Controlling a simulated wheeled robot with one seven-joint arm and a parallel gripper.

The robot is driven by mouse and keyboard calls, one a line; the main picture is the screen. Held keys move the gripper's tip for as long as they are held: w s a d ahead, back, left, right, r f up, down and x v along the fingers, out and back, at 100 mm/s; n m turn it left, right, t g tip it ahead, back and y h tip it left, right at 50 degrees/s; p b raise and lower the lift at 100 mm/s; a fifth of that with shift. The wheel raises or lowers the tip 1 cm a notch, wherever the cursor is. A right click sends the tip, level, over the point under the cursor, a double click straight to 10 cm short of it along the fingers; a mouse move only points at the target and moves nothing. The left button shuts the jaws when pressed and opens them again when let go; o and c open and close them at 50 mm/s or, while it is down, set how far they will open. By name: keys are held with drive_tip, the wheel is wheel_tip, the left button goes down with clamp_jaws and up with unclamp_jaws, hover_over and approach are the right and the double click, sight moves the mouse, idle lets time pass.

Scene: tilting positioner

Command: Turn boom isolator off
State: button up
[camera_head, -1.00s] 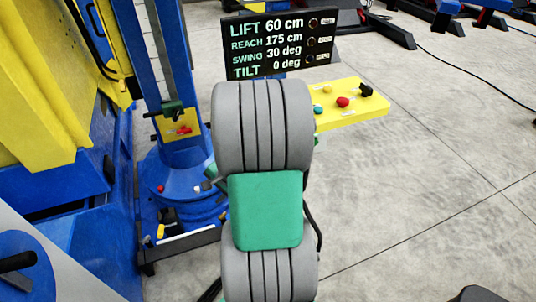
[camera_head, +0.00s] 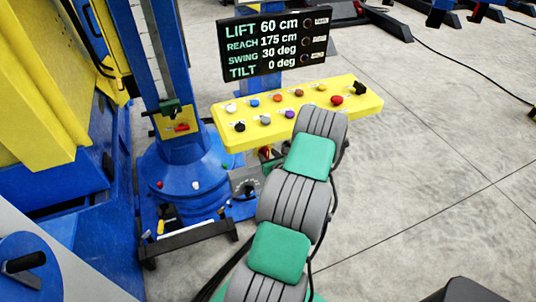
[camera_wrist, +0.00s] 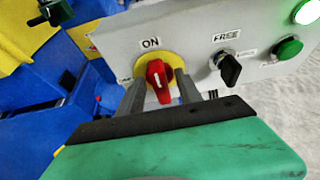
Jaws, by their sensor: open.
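A red rotary isolator switch (camera_wrist: 158,80) sits on a round yellow plate (camera_wrist: 178,66) in the wrist view. Its handle stands nearly upright, with its white mark towards the ON label (camera_wrist: 150,42). I cannot read a name that ties it to the boom. My gripper (camera_wrist: 158,92) is open, with one grey finger on each side of the red handle. I cannot tell whether either finger touches it.
Right of the isolator are a black FREE knob (camera_wrist: 229,68) and a green button (camera_wrist: 287,48), with a lit green lamp (camera_wrist: 306,13) above. A yellow control panel (camera_head: 355,105) and a display (camera_head: 275,43) reading tilt 0 deg stand near my arm. A blue column (camera_head: 172,70) is at left.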

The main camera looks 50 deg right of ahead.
drive_tip(key=shift+w, duration=0.1)
drive_tip(key=shift+c, duration=0.3)
clamp_jaws()
